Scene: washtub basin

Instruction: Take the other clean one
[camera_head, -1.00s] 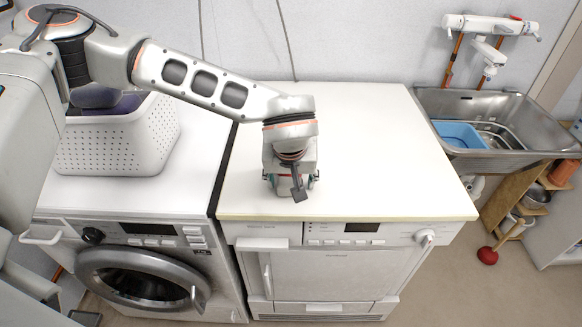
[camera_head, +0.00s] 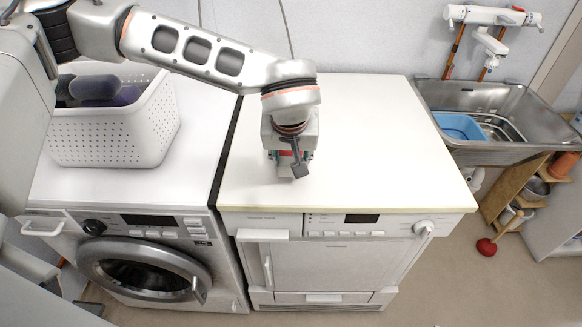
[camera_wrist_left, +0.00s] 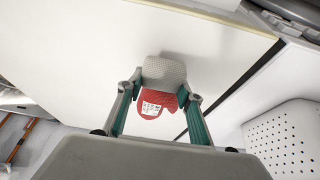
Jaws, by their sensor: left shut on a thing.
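My left gripper (camera_head: 290,160) is over the white top of the right-hand machine (camera_head: 370,150), near its front left. In the left wrist view its fingers (camera_wrist_left: 162,97) are closed around a small soft-looking item, grey and textured (camera_wrist_left: 163,72) at one end and red with a white label (camera_wrist_left: 152,106) at the other. It looks like a glove or sock; I cannot tell which. In the head view the gripper mostly hides it. My right gripper is not in view.
A white perforated basket (camera_head: 110,135) holding dark purple cloth (camera_head: 125,95) stands on the left machine. A metal sink (camera_head: 540,125) with a blue tub (camera_head: 460,126) is at the right. A wooden shelf (camera_head: 495,205) stands below it. The rest of the right machine's top is clear.

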